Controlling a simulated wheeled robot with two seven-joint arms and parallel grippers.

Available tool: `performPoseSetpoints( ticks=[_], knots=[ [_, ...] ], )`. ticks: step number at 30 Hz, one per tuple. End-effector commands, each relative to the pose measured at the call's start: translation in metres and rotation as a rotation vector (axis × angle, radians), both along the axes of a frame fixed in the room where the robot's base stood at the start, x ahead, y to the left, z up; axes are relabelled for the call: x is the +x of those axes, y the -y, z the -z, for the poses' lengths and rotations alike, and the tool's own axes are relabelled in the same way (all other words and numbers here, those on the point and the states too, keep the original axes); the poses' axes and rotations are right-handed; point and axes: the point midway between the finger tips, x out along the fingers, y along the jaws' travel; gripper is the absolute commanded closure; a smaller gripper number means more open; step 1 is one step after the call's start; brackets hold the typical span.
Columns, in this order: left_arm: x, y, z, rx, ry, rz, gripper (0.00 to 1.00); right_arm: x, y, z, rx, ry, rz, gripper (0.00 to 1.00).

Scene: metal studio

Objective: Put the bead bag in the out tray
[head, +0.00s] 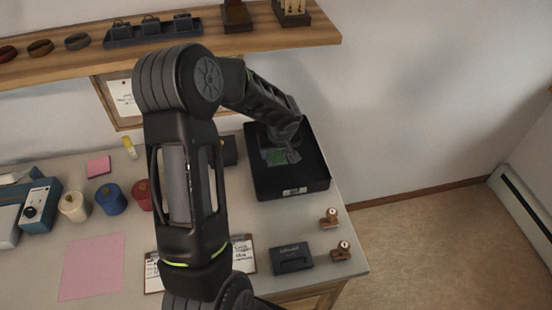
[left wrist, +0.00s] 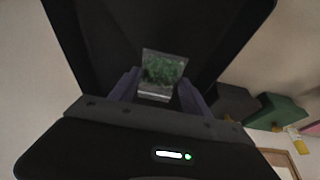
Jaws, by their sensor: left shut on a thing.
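The bead bag (left wrist: 162,72) is a small clear bag of green beads with a pale lower band. In the left wrist view it stands between the fingers of my left gripper (left wrist: 158,95), which is shut on it. My left gripper (head: 287,157) is inside the tray's outline. I cannot tell whether the bag touches the tray floor. My right gripper is not in view.
Two small wooden items with round white faces (head: 329,217) and a dark box (head: 291,258) stand in front of the tray. A wooden shelf (head: 262,41) runs above the table.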

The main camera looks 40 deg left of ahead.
Motion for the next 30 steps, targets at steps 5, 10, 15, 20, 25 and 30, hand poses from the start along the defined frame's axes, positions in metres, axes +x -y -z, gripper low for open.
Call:
performPoseSetpoints(
  ticks=[5, 10, 15, 20, 25, 30],
  knots=[
    [-0.001, 0.000, 0.023, -0.001, -0.005, 0.001, 0.90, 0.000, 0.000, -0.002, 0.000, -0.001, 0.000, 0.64],
    [0.000, 0.000, 0.036, -0.002, -0.001, 0.000, 0.90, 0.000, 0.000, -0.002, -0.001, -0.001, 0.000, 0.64],
    [0.000, 0.000, 0.036, -0.001, -0.001, 0.000, 0.90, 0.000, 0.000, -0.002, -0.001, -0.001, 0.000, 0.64],
    [0.000, 0.000, 0.039, -0.001, -0.001, 0.000, 0.90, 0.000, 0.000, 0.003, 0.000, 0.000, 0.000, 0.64],
    [0.000, 0.000, 0.038, -0.001, -0.001, 0.000, 0.36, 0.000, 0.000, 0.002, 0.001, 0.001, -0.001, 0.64],
    [0.000, 0.000, 0.038, -0.001, -0.001, 0.000, 0.23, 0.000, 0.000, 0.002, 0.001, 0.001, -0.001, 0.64]
  ],
)
